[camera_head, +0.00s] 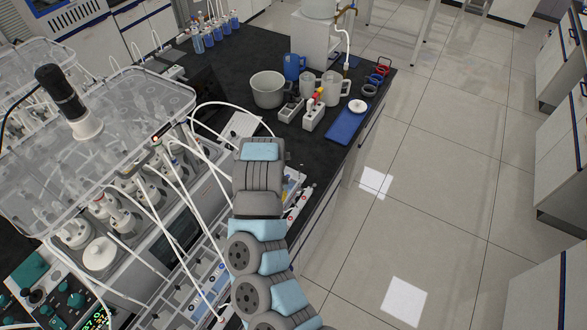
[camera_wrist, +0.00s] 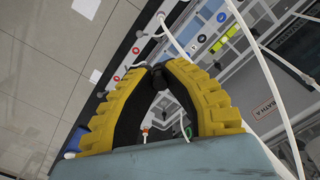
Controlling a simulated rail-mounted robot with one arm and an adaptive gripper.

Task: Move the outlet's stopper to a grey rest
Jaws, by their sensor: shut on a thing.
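My gripper (camera_wrist: 158,75) has yellow ribbed fingers with black inner pads, and its tips meet in the wrist view. It is shut on a small dark piece (camera_wrist: 158,77), which looks like the stopper. The pads hide most of that piece. Between the fingers, below the tips, a small white fitting with a red-orange end (camera_wrist: 145,130) and a greenish fitting (camera_wrist: 187,131) show. I cannot tell which part is the outlet. In the head view my arm hides the gripper and the stopper. I cannot clearly make out a grey rest.
White tubes (camera_wrist: 262,68) run close to the right of the gripper. A clear-lidded bath with bottles (camera_head: 110,100) stands left of my arm. A grey pot (camera_head: 268,90), pitchers (camera_head: 337,90) and a blue mat (camera_head: 347,127) stand on the black bench (camera_head: 243,60) beyond. Floor on the right is clear.

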